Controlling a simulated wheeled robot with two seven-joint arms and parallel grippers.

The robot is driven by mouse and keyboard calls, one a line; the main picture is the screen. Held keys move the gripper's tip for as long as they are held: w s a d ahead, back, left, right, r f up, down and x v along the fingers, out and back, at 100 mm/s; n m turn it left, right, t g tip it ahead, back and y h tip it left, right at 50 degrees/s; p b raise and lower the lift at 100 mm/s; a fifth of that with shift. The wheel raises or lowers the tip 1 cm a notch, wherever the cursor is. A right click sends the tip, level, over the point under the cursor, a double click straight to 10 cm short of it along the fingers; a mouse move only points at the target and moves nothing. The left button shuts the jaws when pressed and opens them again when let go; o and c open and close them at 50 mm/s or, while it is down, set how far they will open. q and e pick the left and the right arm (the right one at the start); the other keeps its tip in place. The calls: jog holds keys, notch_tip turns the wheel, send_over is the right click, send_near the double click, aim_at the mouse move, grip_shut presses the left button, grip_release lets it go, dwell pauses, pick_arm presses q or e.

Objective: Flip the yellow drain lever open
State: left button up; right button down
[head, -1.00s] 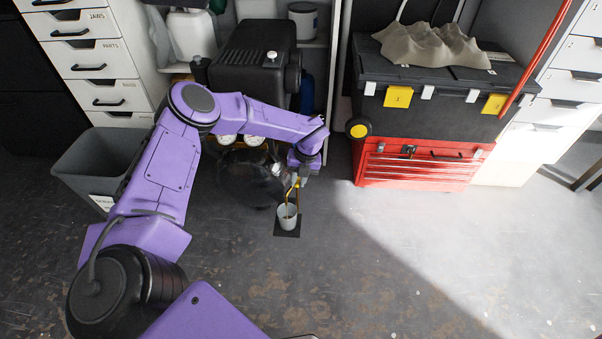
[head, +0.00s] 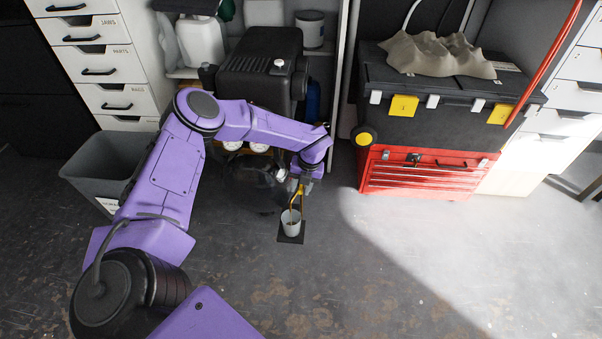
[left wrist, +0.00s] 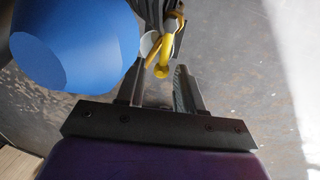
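The yellow drain lever (head: 299,197) hangs low at the front right of the black compressor tank (head: 252,185), above a small pale cup (head: 291,222). My left gripper (head: 303,182) is down beside the tank, at the lever. In the left wrist view, my left gripper (left wrist: 160,78) is open, its two dark fingers apart. The lever's rounded yellow end (left wrist: 161,70) shows between the fingertips, with a gap visible on the right; contact on the left cannot be told. Part of the cup shows behind the lever. My right gripper is not in view.
A large blue rounded body (left wrist: 75,45) lies close left of the fingers in the left wrist view. The cup stands on a dark mat (head: 293,239). A red tool chest (head: 425,182) stands to the right, a grey bin (head: 95,165) to the left. The front floor is clear.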

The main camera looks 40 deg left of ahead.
pick_arm(q)
notch_tip(320, 180, up, 10)
jog(key=w+d+p, duration=0.1)
jog(key=p, duration=0.1)
jog(key=shift+d+r+p, duration=0.15)
jog(key=shift+d+p, duration=0.2)
jog(key=shift+d, duration=0.05)
